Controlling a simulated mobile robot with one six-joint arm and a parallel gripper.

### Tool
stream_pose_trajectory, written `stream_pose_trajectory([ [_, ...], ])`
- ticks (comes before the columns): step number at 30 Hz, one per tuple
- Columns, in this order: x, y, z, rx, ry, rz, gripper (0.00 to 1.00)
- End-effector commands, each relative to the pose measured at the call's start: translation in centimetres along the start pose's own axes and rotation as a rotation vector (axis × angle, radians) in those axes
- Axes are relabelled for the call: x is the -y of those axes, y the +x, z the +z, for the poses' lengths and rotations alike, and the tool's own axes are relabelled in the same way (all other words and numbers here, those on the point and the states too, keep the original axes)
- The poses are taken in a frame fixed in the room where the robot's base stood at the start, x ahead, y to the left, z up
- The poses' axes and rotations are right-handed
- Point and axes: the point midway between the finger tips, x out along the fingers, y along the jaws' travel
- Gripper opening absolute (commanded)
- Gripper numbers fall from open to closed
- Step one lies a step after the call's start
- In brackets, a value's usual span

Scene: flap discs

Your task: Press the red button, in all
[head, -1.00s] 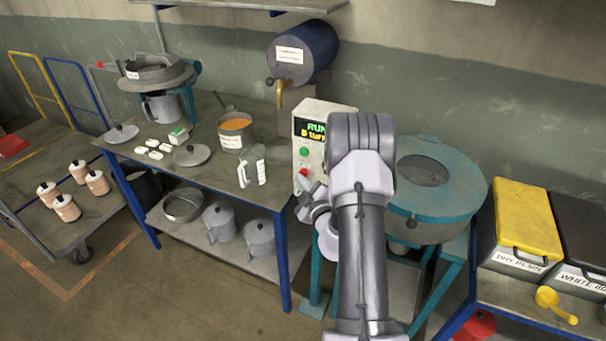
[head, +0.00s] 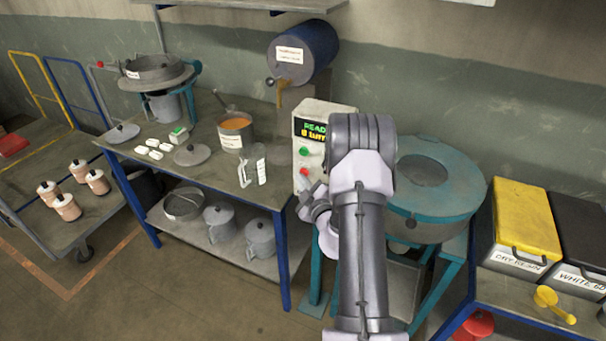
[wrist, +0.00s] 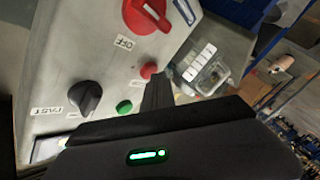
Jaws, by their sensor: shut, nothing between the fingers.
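The red button (head: 304,172) is low on the front of a pale control box (head: 318,110), below a green button (head: 304,152). The box's display reads "READY" in green over a yellow line partly hidden by my arm. In the wrist view the red button (wrist: 148,70) is a small round knob above the green button (wrist: 124,106). My gripper (wrist: 158,84) is shut and empty, its dark tips just below and right of the red button. I cannot tell whether they touch it. In the head view the gripper is mostly hidden by my arm.
In the wrist view a large red knob (wrist: 147,12) marked OFF and a black knob (wrist: 85,97) marked FAST flank the buttons. A teal round machine (head: 440,185) stands right of my arm. A bench (head: 200,175) with cups and lids is left.

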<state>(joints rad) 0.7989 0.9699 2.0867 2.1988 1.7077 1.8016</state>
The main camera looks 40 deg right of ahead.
Motion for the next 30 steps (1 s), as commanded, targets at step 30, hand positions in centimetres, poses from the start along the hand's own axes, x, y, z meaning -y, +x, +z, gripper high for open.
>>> stream_pose_trajectory([
  [30,3.0,-4.1,-3.0,0.0,0.0,-0.001,0.0],
])
